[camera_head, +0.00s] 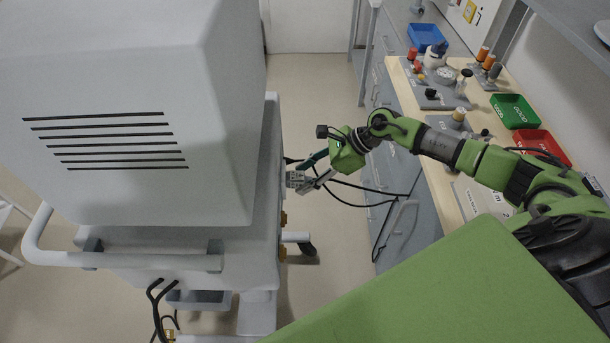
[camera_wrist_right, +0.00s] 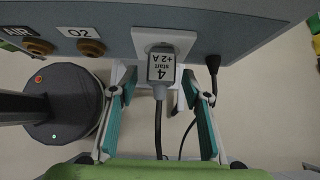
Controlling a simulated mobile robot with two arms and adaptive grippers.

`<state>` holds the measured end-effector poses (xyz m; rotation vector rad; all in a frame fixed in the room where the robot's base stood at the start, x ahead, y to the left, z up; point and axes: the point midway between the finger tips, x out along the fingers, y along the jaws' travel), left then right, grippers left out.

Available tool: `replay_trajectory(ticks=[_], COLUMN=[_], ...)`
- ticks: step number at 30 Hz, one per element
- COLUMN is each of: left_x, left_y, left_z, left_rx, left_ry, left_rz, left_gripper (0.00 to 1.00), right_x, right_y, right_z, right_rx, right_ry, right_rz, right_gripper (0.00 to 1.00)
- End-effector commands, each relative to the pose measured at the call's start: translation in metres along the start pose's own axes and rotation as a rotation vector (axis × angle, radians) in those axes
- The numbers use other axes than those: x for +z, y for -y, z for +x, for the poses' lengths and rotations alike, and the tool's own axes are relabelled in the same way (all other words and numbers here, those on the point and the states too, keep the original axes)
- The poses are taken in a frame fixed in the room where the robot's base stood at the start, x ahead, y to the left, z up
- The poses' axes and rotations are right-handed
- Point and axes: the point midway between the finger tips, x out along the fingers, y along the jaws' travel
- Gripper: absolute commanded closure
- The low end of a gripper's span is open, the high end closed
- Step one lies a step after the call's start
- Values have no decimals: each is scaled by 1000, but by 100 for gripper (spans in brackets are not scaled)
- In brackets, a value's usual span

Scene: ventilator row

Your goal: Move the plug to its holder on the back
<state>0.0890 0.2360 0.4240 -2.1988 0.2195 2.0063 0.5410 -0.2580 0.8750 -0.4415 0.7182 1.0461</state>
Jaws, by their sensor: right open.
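My right gripper (camera_wrist_right: 160,98) is open, with one finger on each side of the plug and cable; I see no clear contact. In the head view my right gripper (camera_head: 308,180) is at the right side of the ventilator (camera_head: 225,130), and the plug is too small to make out clearly. I cannot identify the holder on the back in either view. My left gripper is not in view.
The O2 port (camera_wrist_right: 90,45) and another brass port (camera_wrist_right: 38,46) are left of the plug. A second black connector (camera_wrist_right: 213,66) with a cable is to its right. A workbench (camera_head: 400,85) with trays runs along the right. Open floor (camera_head: 325,95) separates bench and ventilator.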

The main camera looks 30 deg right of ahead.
Motion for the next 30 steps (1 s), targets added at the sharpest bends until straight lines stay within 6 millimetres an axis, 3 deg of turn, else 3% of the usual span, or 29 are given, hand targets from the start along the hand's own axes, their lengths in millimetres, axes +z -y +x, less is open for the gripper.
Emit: replay_trajectory(ticks=[5,18,24,30], left_x=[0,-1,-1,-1], left_y=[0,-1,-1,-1], left_z=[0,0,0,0], left_rx=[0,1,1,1], left_ry=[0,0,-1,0], left_rz=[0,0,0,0], left_gripper=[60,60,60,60], right_x=[-1,1,2,3], right_y=[1,1,0,0], right_z=[-18,-103,-116,-117], right_rx=[-2,0,2,2], right_ry=[-2,-2,0,1], right_rz=[0,-1,-2,-2], right_gripper=[56,56,56,56])
